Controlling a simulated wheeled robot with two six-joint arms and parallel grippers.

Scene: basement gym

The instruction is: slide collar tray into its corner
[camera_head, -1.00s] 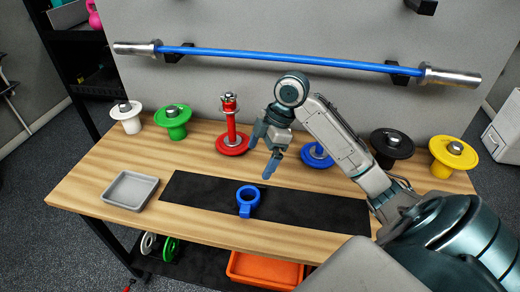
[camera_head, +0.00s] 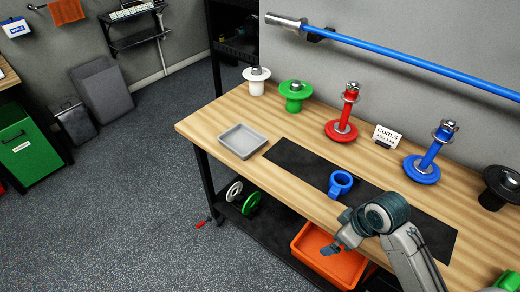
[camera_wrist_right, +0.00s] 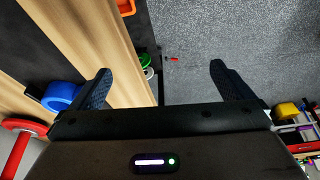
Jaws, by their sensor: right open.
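The collar tray (camera_head: 243,141) is a shallow grey square tray. It lies on the wooden bench near its left end, left of the black mat (camera_head: 290,160), and looks empty. My left gripper is out of view.
A blue collar (camera_head: 340,183) sits on the mat, close to my right gripper. White, green (camera_head: 295,95), red (camera_head: 341,130) and blue (camera_head: 422,168) weight pieces stand along the back. An orange bin (camera_head: 330,258) is below the bench. The front left bench corner (camera_head: 183,128) is clear.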

